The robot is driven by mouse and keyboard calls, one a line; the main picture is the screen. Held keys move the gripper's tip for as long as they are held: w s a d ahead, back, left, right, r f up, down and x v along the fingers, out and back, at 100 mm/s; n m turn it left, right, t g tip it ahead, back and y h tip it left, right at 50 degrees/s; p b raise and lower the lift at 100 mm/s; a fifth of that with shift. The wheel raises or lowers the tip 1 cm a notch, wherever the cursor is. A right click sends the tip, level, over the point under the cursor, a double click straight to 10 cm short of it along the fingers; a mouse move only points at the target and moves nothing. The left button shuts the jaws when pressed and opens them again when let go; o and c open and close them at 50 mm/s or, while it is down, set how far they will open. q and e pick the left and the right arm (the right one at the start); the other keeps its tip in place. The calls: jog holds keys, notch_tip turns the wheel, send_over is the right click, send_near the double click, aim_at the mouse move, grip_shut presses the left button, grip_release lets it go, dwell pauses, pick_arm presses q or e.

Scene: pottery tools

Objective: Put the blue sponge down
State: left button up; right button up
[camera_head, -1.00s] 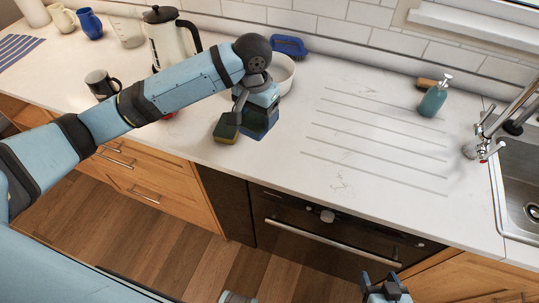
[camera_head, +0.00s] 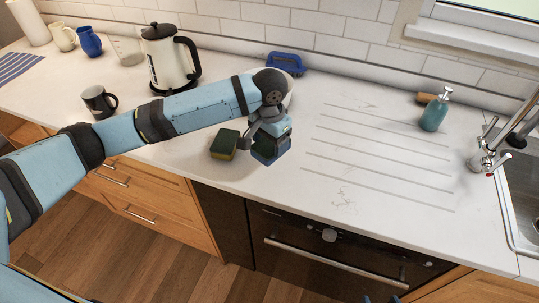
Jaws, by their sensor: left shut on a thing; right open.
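My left gripper (camera_head: 266,138) is shut on the blue sponge (camera_head: 268,157), which has a dark green top face and blue sides. It is low over the white counter, near the front edge; I cannot tell whether its underside touches the counter. The fingers hide part of it. A green-and-yellow sponge (camera_head: 224,145) sits on the counter just to its left, with a small gap between them. Only the fingertips of my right gripper (camera_head: 382,299) show at the bottom edge. They are apart, and no thing shows between them.
A white bowl (camera_head: 289,92) stands behind my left gripper, partly hidden, with a blue brush (camera_head: 285,62) behind it. The kettle (camera_head: 167,60) and black mug (camera_head: 98,101) are to the left. The grooved counter (camera_head: 375,150) to the right is clear up to the soap bottle (camera_head: 434,110).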

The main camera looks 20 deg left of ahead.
aim_at(270, 144)
pick_arm(q)
notch_tip(270, 144, down, 6)
jog(key=shift+r, duration=0.15)
dwell(0.4)
jog(key=o, duration=0.6)
jog(key=shift+r, duration=0.15)
notch_tip(270, 144, up, 11)
jog(key=shift+f, duration=0.2)
jog(key=shift+r, duration=0.6)
